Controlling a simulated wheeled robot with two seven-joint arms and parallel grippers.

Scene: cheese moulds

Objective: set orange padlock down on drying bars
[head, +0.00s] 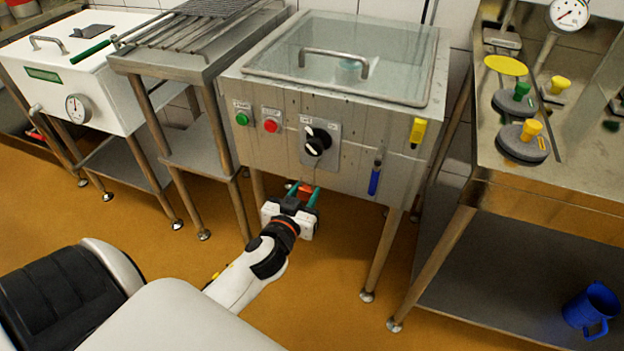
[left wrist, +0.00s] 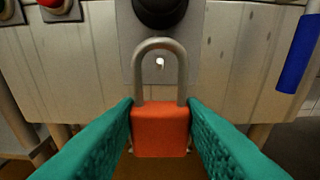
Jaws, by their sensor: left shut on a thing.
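My left gripper (head: 303,195) is shut on the orange padlock (head: 305,188), in front of and below the steel vat's control panel. In the left wrist view the padlock (left wrist: 160,130) is upright between the two green fingers, with its grey shackle (left wrist: 160,45) pointing up below the black knob (left wrist: 160,10). The drying bars (head: 185,32) are a metal rack on a steel stand at the back left, beyond the vat's left side. My right gripper is not in view.
The steel vat (head: 270,95) has a glass lid, green and red buttons, and a blue pen-like item (head: 375,179) on its front. A white chest (head: 75,75) stands left of the bars. A steel table (head: 560,180) with several discs stands right. Orange floor is clear in front.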

